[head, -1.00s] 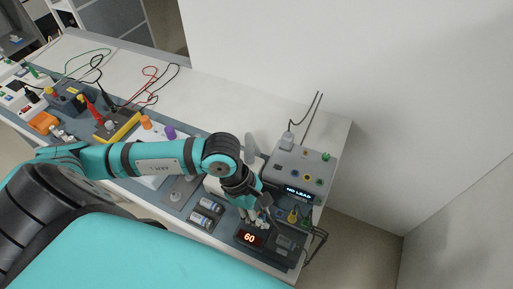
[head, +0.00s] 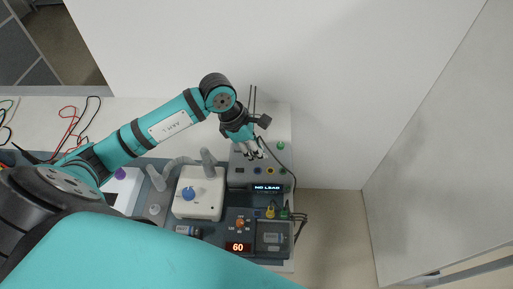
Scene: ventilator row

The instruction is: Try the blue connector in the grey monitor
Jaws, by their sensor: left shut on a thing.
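The grey monitor (head: 234,178) stands at the right end of the bench, with a row of coloured sockets on top and a lit "NO LEAD" display (head: 267,188). My left gripper (head: 254,154) is over the monitor's top, shut on what appears to be the blue connector. The connector is mostly hidden by the fingers, and its colour does not show clearly. A dark cable curves from the gripper down the monitor's right side. Whether the connector touches a socket cannot be told. My right gripper is not in view.
A yellow connector (head: 270,212) and a green connector (head: 284,213) sit in front of the monitor. A unit showing "60" (head: 238,247) is nearer. A white box with a blue knob (head: 188,194) stands left. A wall rises behind.

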